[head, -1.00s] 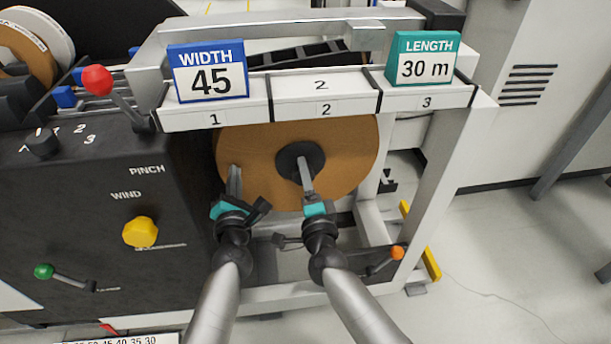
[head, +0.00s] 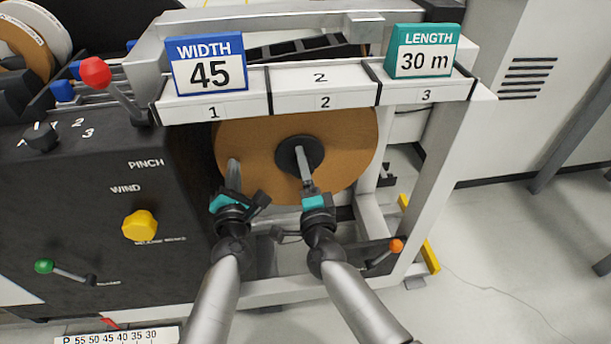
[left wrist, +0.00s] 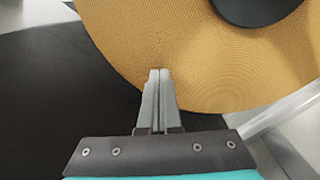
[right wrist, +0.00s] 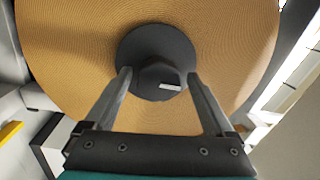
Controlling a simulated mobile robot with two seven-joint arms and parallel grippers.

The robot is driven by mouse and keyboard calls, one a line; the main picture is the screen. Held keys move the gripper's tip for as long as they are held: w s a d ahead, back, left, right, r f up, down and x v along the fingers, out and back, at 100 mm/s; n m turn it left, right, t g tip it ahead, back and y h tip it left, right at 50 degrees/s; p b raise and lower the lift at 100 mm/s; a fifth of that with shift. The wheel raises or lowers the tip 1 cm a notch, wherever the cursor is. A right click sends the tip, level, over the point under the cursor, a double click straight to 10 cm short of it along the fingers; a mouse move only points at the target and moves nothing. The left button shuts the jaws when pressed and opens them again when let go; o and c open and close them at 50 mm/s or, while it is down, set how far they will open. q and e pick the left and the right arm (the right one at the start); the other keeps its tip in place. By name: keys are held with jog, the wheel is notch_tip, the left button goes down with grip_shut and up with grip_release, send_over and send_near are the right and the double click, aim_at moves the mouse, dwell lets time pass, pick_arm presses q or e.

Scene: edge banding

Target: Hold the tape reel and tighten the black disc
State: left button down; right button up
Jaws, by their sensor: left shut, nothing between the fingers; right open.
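The tape reel (head: 350,165) is a large tan-brown disc under the numbered shelf; it also shows in the left wrist view (left wrist: 150,35) and the right wrist view (right wrist: 75,60). The black disc (head: 291,156) sits at the reel's centre, with a raised hub in the right wrist view (right wrist: 155,48). My left gripper (head: 233,163) is shut and empty, its fingertips at the reel's lower left face; whether they touch it I cannot tell. My right gripper (right wrist: 158,75) is open, its two fingers on either side of the black disc's hub. Contact with the hub is not clear.
A shelf above the reel carries a blue WIDTH 45 sign (head: 208,65) and a teal LENGTH 30 m sign (head: 423,50). A black panel with a yellow knob (head: 140,226) and a green-tipped lever (head: 44,267) stands left. An orange-tipped lever (head: 396,246) is at lower right.

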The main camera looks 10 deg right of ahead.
pick_arm(q)
jog(key=shift+w+r, duration=0.1)
jog(key=shift+r, duration=0.1)
pick_arm(e)
jog(key=s, duration=1.2)
jog(key=shift+d+f, duration=0.2)
jog(key=shift+f, duration=0.15)
pick_arm(q)
jog(key=s+p, duration=0.2)
jog(key=s, duration=0.6)
jog(key=shift+f, duration=0.2)
pick_arm(e)
jog(key=shift+r, duration=1)
